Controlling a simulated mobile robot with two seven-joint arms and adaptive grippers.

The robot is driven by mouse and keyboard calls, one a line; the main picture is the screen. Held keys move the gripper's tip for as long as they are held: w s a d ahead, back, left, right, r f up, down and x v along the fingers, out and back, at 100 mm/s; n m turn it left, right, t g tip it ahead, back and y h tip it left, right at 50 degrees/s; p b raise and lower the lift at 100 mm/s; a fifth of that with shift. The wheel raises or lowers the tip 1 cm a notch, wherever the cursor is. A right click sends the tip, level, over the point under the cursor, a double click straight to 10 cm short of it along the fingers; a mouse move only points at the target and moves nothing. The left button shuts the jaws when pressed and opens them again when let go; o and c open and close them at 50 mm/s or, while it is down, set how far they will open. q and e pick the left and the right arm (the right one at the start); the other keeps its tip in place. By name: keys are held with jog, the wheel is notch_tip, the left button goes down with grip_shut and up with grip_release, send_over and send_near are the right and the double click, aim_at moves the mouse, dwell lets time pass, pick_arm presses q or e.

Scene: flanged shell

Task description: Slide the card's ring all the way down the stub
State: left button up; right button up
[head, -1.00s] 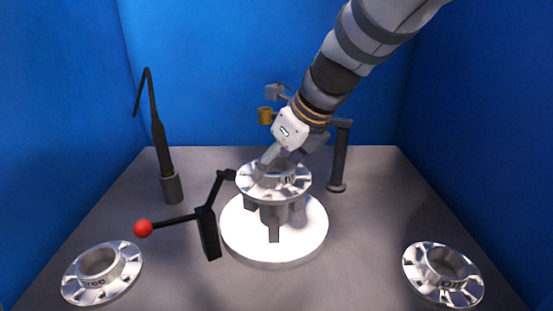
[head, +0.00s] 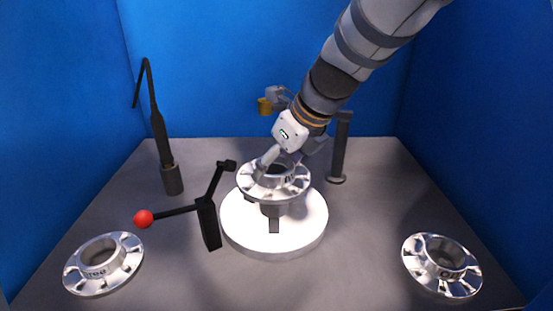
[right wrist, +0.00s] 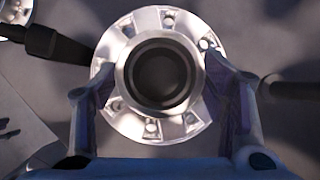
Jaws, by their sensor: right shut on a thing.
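A silver flanged ring (head: 255,188) with a raised collar and dark marks is above the round white base (head: 310,232) in the head view. A grey support (head: 273,217) shows beneath it; the stub is mostly hidden. My right gripper (head: 281,160) is shut on this ring from above. In the right wrist view its fingers (right wrist: 160,82) lie on both sides of the ring's collar (right wrist: 124,85). The bore looks dark, and I cannot tell how far the ring sits on the stub. No card shows. My left gripper is not in view.
Similar loose rings lie front left (head: 82,278) and front right (head: 470,280). A black lever with a red ball (head: 143,218) stands close left of the base. A black goosenecked post (head: 160,135) is back left, and a dark post (head: 338,155) is behind right. Blue walls surround the table.

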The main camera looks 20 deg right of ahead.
jog(key=shift+f, duration=1.35)
jog(key=o, duration=1.9)
jog(key=shift+o, duration=0.6)
jog(key=shift+f, duration=0.1)
